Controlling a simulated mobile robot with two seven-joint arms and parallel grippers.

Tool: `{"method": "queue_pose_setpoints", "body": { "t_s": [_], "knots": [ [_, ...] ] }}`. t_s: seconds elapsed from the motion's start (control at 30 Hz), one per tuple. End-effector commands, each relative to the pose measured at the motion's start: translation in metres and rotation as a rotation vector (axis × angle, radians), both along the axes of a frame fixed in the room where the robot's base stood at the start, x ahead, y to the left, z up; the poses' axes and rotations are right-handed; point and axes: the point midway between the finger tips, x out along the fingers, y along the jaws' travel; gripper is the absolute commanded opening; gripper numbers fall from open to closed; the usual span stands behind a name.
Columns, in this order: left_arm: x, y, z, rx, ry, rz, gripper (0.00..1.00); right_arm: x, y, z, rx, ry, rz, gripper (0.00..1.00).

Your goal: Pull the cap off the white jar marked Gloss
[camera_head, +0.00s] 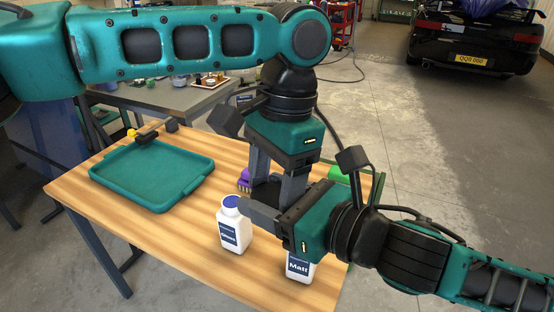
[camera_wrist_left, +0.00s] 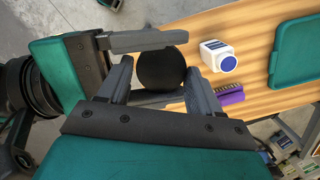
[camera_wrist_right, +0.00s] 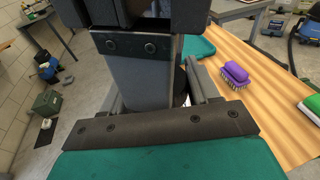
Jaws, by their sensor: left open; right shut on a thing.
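A round black cap (camera_wrist_left: 162,68) sits between the spread fingers of my left gripper (camera_wrist_left: 155,85) in the left wrist view. In the head view my left gripper (camera_head: 275,180) points down over it, open. My right gripper (camera_head: 262,208) comes in from the right, level, and is shut on the jar under this cap. In the right wrist view only the dark cap (camera_wrist_right: 180,80) and a sliver of white (camera_wrist_right: 184,100) show between its fingers (camera_wrist_right: 155,90). The jar's label is hidden, so I cannot read Gloss on it.
A white jar with a blue cap (camera_head: 232,228) stands just left of the grippers; its label is too small to read. A white jar marked Matt (camera_head: 299,267) is partly behind my right gripper. A green tray (camera_head: 155,172) and purple brush (camera_wrist_right: 235,73) lie on the wooden table.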

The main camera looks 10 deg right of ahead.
Motion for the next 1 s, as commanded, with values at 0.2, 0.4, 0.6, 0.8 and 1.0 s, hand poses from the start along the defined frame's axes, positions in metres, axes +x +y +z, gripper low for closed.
{"method": "queue_pose_setpoints", "body": {
  "t_s": [0.2,0.4,0.6,0.8,1.0],
  "knots": [
    [-0.0003,0.0006,-0.0039,0.0,0.001,0.0,0.64,0.0,0.0,0.0001,0.0,0.0,0.0,0.23],
    [-0.0002,0.0006,-0.0036,0.0,0.0,0.0,0.57,0.0,0.0,0.0,0.0,0.0,0.0,0.23],
    [-0.0006,0.0003,-0.0035,0.0,0.001,-0.001,0.37,0.0001,-0.0001,-0.0001,0.0,0.0,0.0,0.23],
    [-0.0008,0.0001,-0.0033,-0.002,0.002,-0.002,0.29,0.0002,-0.0001,-0.0001,0.0,0.0,-0.001,0.69],
    [-0.0004,0.0002,-0.0034,0.0,0.001,-0.001,0.29,0.0001,-0.0001,-0.0001,0.0,0.0,0.0,0.89]
  ]
}}
